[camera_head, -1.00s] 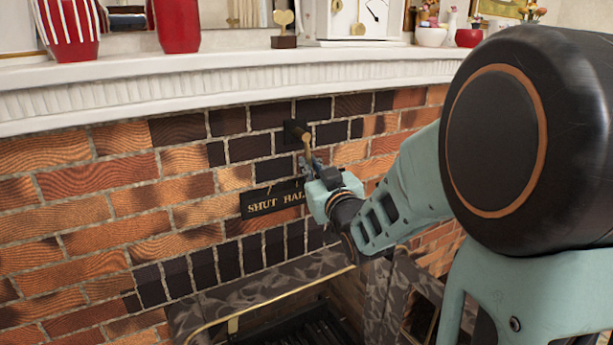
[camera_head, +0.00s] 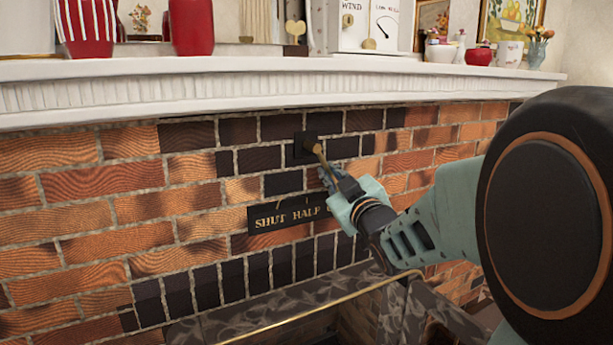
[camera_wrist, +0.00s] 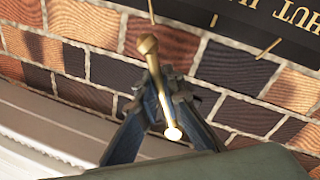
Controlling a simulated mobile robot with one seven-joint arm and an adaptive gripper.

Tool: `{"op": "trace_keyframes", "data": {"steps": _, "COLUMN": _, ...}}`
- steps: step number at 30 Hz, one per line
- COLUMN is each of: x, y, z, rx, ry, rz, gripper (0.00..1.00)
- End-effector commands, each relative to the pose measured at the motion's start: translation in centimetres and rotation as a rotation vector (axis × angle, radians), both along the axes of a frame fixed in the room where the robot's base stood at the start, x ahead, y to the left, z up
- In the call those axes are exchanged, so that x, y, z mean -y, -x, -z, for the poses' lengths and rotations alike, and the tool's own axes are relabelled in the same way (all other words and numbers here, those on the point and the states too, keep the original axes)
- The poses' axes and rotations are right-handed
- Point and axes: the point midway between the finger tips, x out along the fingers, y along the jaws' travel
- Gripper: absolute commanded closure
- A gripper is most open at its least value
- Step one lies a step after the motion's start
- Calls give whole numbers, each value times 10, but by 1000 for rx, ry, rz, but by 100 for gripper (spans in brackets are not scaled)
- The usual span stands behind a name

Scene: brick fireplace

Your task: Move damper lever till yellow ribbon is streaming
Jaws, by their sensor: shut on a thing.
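The brass damper lever (camera_head: 318,154) sticks out of a black square plate (camera_head: 303,145) on the brick wall and slants down to the right. My gripper (camera_head: 330,180) is shut on its lower part. In the wrist view the lever (camera_wrist: 153,62) runs between the fingers of my gripper (camera_wrist: 160,100), its bright round end showing beyond them. A dark label plate (camera_head: 285,216) below reads SHUT, HALF and a further word hidden by my gripper. No yellow ribbon can be made out in either view.
A white mantel (camera_head: 200,90) juts out above the lever. On it stand red vases (camera_head: 191,28), a white box marked WIND with a dial (camera_head: 372,25), and several pots. A brass rail (camera_head: 330,300) and dark marble surround lie below.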

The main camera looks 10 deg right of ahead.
Motion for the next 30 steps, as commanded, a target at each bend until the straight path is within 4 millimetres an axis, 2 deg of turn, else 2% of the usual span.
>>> {"op": "trace_keyframes", "data": {"steps": 4, "x": 0, "y": 0, "z": -1, "rx": 2, "ry": 0, "rz": 0, "gripper": 100}}
{"op": "trace_keyframes", "data": {"steps": 5, "x": 0, "y": 0, "z": -1, "rx": 2, "ry": 0, "rz": 0, "gripper": 90}}
{"op": "trace_keyframes", "data": {"steps": 9, "x": 0, "y": 0, "z": -1, "rx": 2, "ry": 0, "rz": 0, "gripper": 75}}
{"op": "trace_keyframes", "data": {"steps": 20, "x": -1, "y": 0, "z": -1, "rx": -5, "ry": -15, "rz": 0, "gripper": 75}}
{"op": "trace_keyframes", "data": {"steps": 30, "x": -12, "y": 4, "z": 0, "rx": -66, "ry": -196, "rz": 0, "gripper": 75}}
